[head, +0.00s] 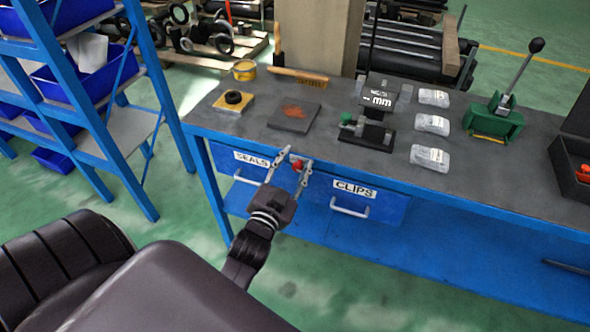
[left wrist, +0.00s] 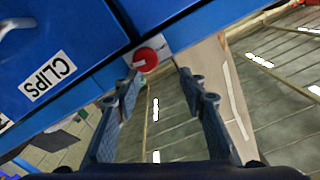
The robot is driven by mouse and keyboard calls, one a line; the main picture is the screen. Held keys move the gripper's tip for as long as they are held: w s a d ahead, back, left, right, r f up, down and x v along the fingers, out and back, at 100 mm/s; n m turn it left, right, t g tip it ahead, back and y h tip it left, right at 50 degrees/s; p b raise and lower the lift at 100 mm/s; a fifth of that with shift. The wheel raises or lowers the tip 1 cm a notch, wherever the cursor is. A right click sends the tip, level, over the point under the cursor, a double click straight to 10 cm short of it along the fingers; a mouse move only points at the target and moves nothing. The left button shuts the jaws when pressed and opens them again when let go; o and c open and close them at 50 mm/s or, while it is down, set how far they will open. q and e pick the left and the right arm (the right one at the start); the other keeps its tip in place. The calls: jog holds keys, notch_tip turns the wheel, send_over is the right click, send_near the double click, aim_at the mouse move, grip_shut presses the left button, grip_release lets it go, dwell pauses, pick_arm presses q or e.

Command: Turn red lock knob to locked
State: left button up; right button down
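The red lock knob (head: 298,165) sits on the front of the blue workbench, between the SEALS drawer (head: 238,164) and the CLIPS drawer (head: 352,198). In the left wrist view the round red knob (left wrist: 147,57) shows a white mark and has a pale plate behind it. My left gripper (head: 294,161) is open, with its fingers pointing at the bench front. In the left wrist view the gripper (left wrist: 158,72) has one fingertip close to the knob's left side and the other apart on its right. I cannot tell whether either finger touches it. My right gripper is not in view.
The bench top (head: 320,148) holds a green lever press (head: 497,120), a digital gauge (head: 381,97), several clear bags and a dark bin (head: 572,165). A blue shelf rack (head: 85,100) stands at the left. The floor before the bench is clear.

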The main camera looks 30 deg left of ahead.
pick_arm(q)
notch_tip(320, 180, up, 6)
jog(key=shift+r, duration=0.2)
dwell(0.5)
jog(key=s+d+f+n+g+h, duration=0.1)
jog(key=s+d+f+g, duration=0.3)
jog(key=f, duration=0.3)
jog(key=s+d+f+g+h, duration=0.2)
jog(key=s+f+g, duration=0.2)
jog(key=s+f, duration=0.15)
jog(key=s+d+f+g+h, duration=0.1)
jog(key=s+d+f+g, duration=0.25)
jog(key=s, duration=0.35)
jog(key=s+d+f+g, duration=0.3)
jog(key=s+f, duration=0.2)
jog(key=s, duration=0.3)
notch_tip(320, 180, down, 24)
jog(key=s, duration=0.2)
jog(key=s+a+f+g, duration=0.1)
jog(key=s+f, duration=0.7)
jog(key=s+a+f+g, duration=0.1)
jog(key=s+a+f, duration=0.1)
jog(key=s+f, duration=0.6)
jog(key=shift+s+a+f+m, duration=0.3)
jog(key=shift+s+f+m, duration=0.1)
jog(key=shift+s, duration=0.1)
